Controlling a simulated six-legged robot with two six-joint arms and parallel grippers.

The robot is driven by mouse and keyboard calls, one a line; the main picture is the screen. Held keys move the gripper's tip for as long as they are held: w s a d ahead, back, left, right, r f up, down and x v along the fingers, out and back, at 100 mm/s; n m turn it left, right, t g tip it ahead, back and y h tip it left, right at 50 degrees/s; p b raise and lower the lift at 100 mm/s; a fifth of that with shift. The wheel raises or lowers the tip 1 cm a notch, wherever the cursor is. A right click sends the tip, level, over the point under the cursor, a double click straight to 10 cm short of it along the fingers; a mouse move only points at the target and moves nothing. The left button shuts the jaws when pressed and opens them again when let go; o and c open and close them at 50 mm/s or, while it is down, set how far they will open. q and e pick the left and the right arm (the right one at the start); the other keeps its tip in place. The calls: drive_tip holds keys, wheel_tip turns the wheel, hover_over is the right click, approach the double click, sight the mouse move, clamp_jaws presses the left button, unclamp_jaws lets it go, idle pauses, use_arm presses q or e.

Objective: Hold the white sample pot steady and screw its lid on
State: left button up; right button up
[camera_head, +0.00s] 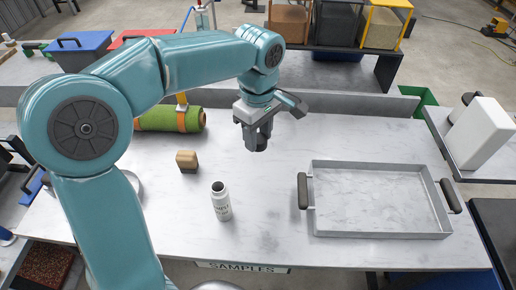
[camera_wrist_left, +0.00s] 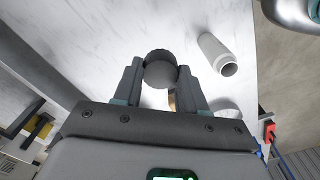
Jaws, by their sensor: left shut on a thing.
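My left gripper (camera_head: 257,140) is above the table, behind and to the right of the pot. It is shut on a dark, round lid (camera_wrist_left: 160,70), which shows between the two fingers in the left wrist view. The lid is apart from the pot. My right gripper is in neither view.
A metal tray (camera_head: 380,236) with dark handles lies at the right. A small brown block (camera_head: 187,161) lies left of the pot, and a green turf roll (camera_head: 157,118) with an orange strap lies behind it. The tabletop between pot and tray is clear.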

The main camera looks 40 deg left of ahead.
use_arm(q)
drive_tip(key=shift+r, duration=0.5)
drive_tip(key=w+d+f+m, duration=0.6)
drive_tip(key=f+m, duration=0.4)
drive_tip(key=m, duration=0.6)
drive_tip(key=shift+w+d+m, duration=0.3)
drive_tip(key=shift+w+d, duration=0.1)
drive_tip(key=shift+d, duration=0.35)
